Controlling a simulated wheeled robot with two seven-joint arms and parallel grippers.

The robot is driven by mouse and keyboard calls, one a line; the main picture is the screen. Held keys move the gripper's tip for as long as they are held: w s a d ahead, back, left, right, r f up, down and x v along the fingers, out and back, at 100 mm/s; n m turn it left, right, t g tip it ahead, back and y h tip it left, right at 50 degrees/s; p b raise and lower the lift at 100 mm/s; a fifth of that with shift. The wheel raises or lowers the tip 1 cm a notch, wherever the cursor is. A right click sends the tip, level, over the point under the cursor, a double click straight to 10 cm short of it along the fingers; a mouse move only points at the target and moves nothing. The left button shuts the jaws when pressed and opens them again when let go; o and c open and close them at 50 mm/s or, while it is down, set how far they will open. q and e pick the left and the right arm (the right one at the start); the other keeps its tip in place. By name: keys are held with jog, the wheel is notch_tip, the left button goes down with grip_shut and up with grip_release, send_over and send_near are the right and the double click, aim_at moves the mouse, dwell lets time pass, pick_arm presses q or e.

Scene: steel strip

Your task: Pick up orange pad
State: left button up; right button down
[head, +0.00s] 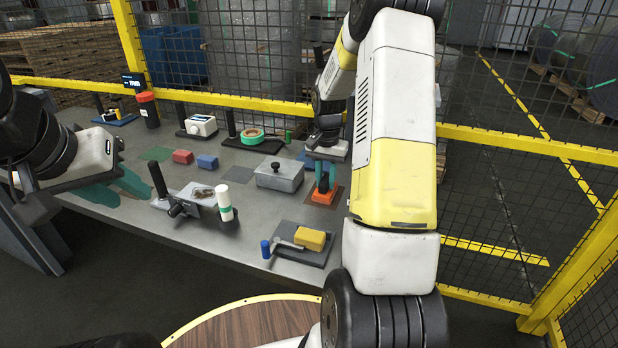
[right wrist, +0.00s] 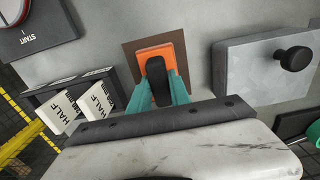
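The orange pad (head: 323,194) lies flat on a brown square (right wrist: 129,60) toward the right of the grey table. It has an upright black handle, also seen in the right wrist view, where the orange face (right wrist: 162,53) shows behind it. My right gripper (head: 325,183) points down over the pad, its teal fingers on either side of the handle. In the right wrist view the fingers (right wrist: 158,88) lie against the handle with no clear gap. My left gripper (head: 135,195) hangs over the table's left part, its teal fingers apart with nothing between them.
A grey lidded box (head: 279,177) with a black knob stands left of the pad. A yellow block (head: 310,238) on a dark tray is in front. A fixture with a white cylinder (head: 224,203) stands at the middle front. A yellow-railed mesh fence runs behind.

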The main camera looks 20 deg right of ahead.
aim_at(326, 178)
notch_tip(326, 178, up, 10)
jog(key=shift+r, duration=0.1)
dwell(0.6)
dwell(0.9)
